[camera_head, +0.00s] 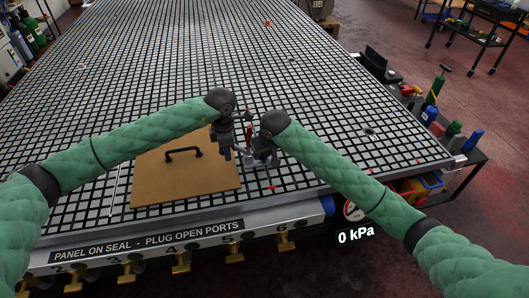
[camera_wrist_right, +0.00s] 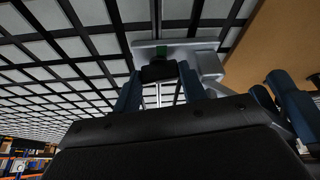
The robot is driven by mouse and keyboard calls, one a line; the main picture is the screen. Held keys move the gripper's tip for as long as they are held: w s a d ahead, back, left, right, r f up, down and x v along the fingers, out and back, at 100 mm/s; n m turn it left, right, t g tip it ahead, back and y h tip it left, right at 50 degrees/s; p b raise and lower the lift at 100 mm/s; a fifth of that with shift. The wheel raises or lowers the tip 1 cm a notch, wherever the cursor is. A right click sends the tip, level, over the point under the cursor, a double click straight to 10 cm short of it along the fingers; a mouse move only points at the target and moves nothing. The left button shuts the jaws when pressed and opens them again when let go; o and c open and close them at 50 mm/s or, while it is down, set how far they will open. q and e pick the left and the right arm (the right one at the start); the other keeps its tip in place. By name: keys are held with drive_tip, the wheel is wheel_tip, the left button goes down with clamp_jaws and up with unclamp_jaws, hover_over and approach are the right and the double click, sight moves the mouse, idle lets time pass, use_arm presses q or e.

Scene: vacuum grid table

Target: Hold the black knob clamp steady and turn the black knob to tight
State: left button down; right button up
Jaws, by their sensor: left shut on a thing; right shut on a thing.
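The clamp (camera_wrist_right: 209,62) is a light grey metal body at the right edge of the wooden panel (camera_head: 160,190). In the right wrist view its black knob (camera_wrist_right: 159,72) sits between the two blue fingers of my right gripper (camera_wrist_right: 160,90), which is shut on it. A small green mark (camera_wrist_right: 163,50) shows just beyond the knob. My left gripper (camera_head: 228,150) is shut at the clamp's left side, by the panel's edge; its blue fingers (camera_wrist_right: 287,98) show at the right of the wrist view. Its exact contact with the clamp is hidden.
The panel has a black handle (camera_head: 184,152) and lies on the black-and-white grid table (camera_head: 250,60). A gauge display reads 0 kPa (camera_head: 356,235). Brass valves (camera_head: 181,262) line the front edge. A cart with bottles (camera_head: 450,135) stands at the right.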

drive_tip(key=o, duration=0.7)
drive_tip(key=shift+r, duration=0.1)
drive_tip(key=v, duration=1.1)
drive_tip(key=shift+r, duration=0.35)
drive_tip(key=shift+s, duration=0.15)
use_arm(q)
drive_tip(key=c, duration=1.2)
unclamp_jaws()
drive_tip(key=shift+c, duration=0.2)
